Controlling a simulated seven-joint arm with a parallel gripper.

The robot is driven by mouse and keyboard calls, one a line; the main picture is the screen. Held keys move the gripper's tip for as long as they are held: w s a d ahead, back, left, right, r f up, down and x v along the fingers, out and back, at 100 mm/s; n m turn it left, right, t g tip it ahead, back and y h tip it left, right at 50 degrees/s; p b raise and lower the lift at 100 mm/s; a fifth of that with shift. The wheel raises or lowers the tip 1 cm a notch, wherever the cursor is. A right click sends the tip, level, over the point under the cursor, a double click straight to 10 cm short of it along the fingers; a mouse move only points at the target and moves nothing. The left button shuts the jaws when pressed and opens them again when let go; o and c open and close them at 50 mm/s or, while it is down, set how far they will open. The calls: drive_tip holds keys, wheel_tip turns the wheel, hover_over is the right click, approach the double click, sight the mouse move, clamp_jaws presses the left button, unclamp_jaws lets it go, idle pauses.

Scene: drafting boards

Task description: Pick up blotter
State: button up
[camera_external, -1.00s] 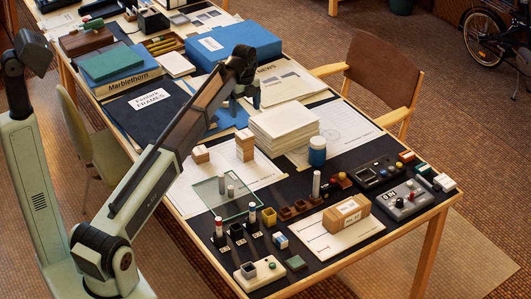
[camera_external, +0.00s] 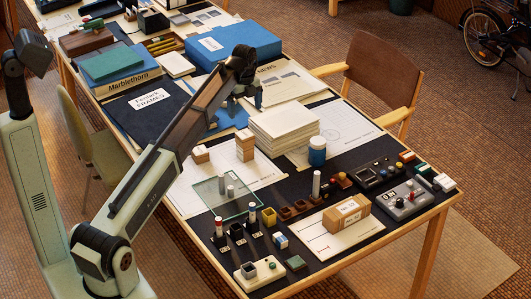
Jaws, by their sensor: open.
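My gripper (camera_external: 244,102) is open, low over the far middle of the table. I cannot tell for certain which object is the blotter. No thing in view is clearly marked as one.
The blue box (camera_external: 235,47) stands behind my gripper, and the white paper stack (camera_external: 284,130) is in front to the right. A dark folder (camera_external: 145,105) lies left. The near table end is crowded with small blocks, a glass plate (camera_external: 224,195) and control boxes (camera_external: 404,200).

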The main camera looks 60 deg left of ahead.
drive_tip(key=n, duration=1.2)
hover_over(342, 174)
wheel_tip(342, 174, down, 5)
drive_tip(key=shift+n, duration=0.3)
wheel_tip(342, 174, down, 8)
drive_tip(key=shift+w+d+f, duration=0.1)
drive_tip(key=shift+w+d, duration=0.05)
drive_tip(key=shift+a+f, duration=0.2)
drive_tip(key=shift+f, duration=2.45)
drive_tip(key=shift+c, duration=0.3)
